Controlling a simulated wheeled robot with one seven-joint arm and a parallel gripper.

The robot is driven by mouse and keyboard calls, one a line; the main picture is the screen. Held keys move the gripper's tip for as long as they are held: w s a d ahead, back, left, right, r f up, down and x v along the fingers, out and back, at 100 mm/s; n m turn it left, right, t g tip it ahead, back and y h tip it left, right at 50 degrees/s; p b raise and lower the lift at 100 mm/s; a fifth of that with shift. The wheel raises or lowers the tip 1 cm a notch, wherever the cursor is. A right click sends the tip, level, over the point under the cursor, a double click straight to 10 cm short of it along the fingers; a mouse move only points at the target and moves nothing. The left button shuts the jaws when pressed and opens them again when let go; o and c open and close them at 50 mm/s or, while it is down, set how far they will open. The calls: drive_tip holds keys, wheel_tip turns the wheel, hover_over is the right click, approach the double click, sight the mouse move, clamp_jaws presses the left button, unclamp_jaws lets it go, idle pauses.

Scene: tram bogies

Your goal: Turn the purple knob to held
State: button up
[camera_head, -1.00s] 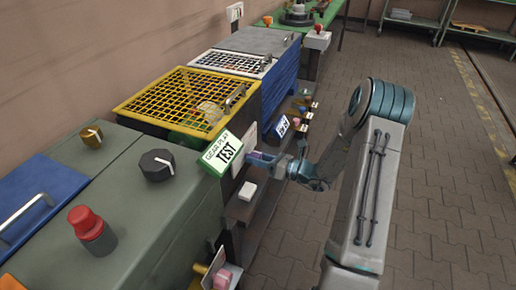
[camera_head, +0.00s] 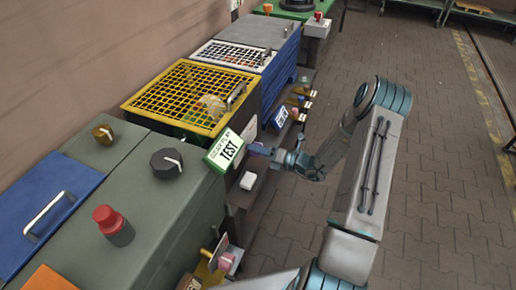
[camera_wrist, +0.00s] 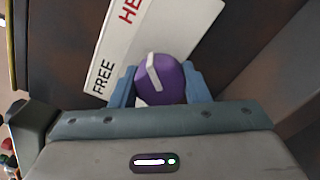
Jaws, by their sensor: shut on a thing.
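The purple knob (camera_wrist: 160,78) sits on a white plate (camera_wrist: 118,50) in the wrist view. The plate bears the word FREE at its lower left and a partly cut-off word starting "HE" at its top. The knob's white pointer bar is tilted slightly, its upper end between the two words. My gripper (camera_wrist: 160,88) has one blue finger on each side of the knob and is shut on it. In the head view my gripper (camera_head: 262,150) reaches the front of the bench beside the green TEST sign (camera_head: 224,150); the knob is mostly hidden there.
A white box (camera_head: 248,180) sticks out just below my gripper. A pink knob (camera_head: 226,261) is at the lower front. A black knob (camera_head: 167,163), a brass knob (camera_head: 103,134) and a red button (camera_head: 113,226) stand on the green cabinet. The floor at right is clear.

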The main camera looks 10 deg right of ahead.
idle(0.3)
drive_tip(key=o, duration=1)
drive_tip(key=shift+s+d, duration=0.1)
drive_tip(key=v, duration=1.3)
drive_tip(key=shift+s+d, duration=0.25)
drive_tip(key=shift+d, duration=0.05)
drive_tip(key=shift+a, duration=0.1)
